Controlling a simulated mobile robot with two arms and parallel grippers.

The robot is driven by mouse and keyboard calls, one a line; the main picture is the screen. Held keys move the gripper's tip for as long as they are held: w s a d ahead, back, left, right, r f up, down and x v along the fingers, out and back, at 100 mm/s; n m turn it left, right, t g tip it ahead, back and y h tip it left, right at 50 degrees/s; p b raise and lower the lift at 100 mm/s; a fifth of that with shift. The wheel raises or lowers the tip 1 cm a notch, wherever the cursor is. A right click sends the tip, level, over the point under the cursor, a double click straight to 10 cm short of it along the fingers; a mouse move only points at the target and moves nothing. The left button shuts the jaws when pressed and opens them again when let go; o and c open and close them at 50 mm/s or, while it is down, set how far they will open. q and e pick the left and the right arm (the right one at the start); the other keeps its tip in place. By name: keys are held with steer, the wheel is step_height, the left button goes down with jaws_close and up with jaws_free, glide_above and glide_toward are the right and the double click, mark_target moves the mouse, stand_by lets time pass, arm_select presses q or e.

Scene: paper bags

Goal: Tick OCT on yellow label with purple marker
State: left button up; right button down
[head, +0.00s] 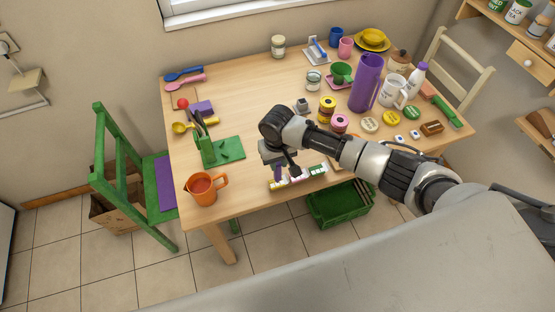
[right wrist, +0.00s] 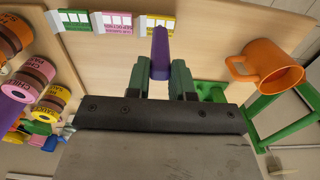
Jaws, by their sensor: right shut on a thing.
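My right gripper (head: 277,162) is shut on the purple marker. In the right wrist view the fingers (right wrist: 161,80) grip the marker (right wrist: 160,50) between green pads, with its far end toward the yellow label. The yellow label (right wrist: 160,24) lies on the table near its edge, at the end of a row with a pink label (right wrist: 113,22) and a green label (right wrist: 68,20). The marker partly covers the yellow label's lower part. The yellow label also shows in the head view (head: 278,185). I cannot tell whether the tip touches it. My left gripper is not in view.
An orange mug (head: 203,188) stands left of the labels on the wooden table (head: 250,100). A green stand (head: 222,150) is behind it. A green crate (head: 340,206) is below the table's front edge.

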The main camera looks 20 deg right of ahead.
steer(key=shift+f+b, duration=0.35)
steer(key=shift+f, duration=0.3)
stand_by(0.6)
